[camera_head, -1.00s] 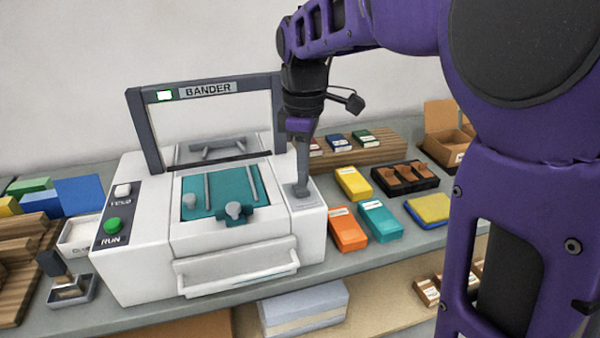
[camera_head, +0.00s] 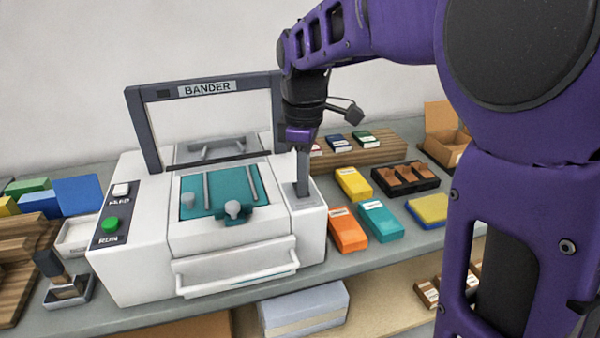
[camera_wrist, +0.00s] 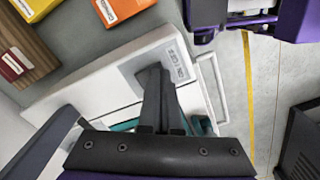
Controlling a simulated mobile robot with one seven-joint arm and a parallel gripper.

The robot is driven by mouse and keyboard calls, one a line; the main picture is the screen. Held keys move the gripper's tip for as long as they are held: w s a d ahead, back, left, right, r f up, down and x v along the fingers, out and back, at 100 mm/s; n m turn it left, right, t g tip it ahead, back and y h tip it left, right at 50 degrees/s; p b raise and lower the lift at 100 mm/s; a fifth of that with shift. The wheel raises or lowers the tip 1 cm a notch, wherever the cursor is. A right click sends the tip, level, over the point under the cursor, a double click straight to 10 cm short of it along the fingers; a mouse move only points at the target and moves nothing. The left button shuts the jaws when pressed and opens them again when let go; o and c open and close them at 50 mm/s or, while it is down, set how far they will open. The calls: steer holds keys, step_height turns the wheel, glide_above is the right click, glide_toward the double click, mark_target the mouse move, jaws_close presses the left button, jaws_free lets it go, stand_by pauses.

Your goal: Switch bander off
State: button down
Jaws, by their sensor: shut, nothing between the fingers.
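The bander (camera_head: 205,220) is a white machine with a dark upright frame marked BANDER and a teal bed. The small indicator (camera_head: 163,93) left of its name is dark. A grey switch plate (camera_head: 310,200) lies on the right side of its top; the wrist view shows this plate with lettering (camera_wrist: 181,66). My gripper (camera_head: 303,195) is shut and empty, pointing down with its fingertips at the plate. In the wrist view my gripper (camera_wrist: 155,72) covers part of the plate, so the switch itself is hidden and its position cannot be seen.
A green RUN button (camera_head: 111,224) and a white button (camera_head: 121,190) sit on the bander's left panel. Orange (camera_head: 348,231), teal (camera_head: 381,221) and yellow (camera_head: 353,183) boxes lie close on the right. A stamp (camera_head: 66,286) stands at front left.

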step_height(320, 180, up, 6)
steer(key=p, duration=0.5)
steer(key=shift+r, duration=0.2)
steer(key=shift+f, duration=0.1)
